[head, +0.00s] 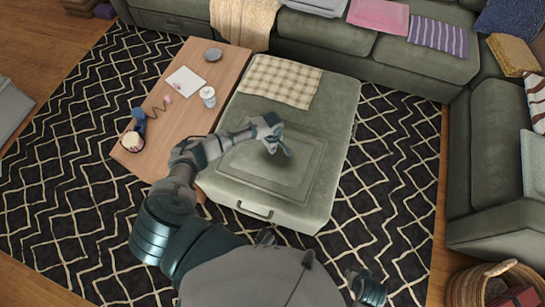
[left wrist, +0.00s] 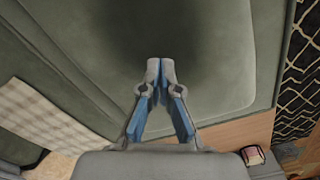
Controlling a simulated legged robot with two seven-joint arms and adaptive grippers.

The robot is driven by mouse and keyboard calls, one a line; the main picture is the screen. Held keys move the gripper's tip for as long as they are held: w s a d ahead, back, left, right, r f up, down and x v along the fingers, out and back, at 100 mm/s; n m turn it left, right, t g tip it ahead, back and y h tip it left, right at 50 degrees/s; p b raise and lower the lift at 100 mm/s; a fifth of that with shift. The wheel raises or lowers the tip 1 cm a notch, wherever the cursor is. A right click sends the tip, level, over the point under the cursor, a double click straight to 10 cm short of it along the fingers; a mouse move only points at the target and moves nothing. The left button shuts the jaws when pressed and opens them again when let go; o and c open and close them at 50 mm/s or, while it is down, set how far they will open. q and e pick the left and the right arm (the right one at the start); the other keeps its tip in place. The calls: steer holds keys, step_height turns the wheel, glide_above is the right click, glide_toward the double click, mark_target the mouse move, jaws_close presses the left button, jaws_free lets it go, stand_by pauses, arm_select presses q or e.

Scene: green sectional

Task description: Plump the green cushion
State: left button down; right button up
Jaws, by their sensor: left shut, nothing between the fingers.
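A flat green cushion (head: 245,168) with a raised seam lies on top of the green ottoman (head: 335,130). In the left wrist view, its plain green surface (left wrist: 215,60) fills most of the picture. My left gripper (head: 282,148) is over the far right part of the cushion. In the left wrist view, the fingertips (left wrist: 160,68) are together with nothing between them, and a dark shadow lies on the fabric in front of them. I cannot tell whether the tips touch the fabric. My right gripper (head: 370,290) is low at the bottom edge, away from the ottoman; its fingers are unclear.
A checkered cloth (head: 280,80) lies on the ottoman's far end. A wooden table (head: 180,130) left of it holds a white cup (head: 208,96), paper (head: 186,82) and small items. A green sectional (head: 330,32) runs behind and right. A basket (head: 465,285) stands bottom right.

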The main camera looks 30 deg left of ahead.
arm_select(q)
steer(key=shift+f, duration=0.45)
stand_by(0.6)
steer(key=shift+s+f, duration=0.1)
stand_by(0.5)
steer(key=shift+r+p, duration=0.85)
steer(key=shift+p, duration=0.35)
steer(key=shift+r, duration=0.1)
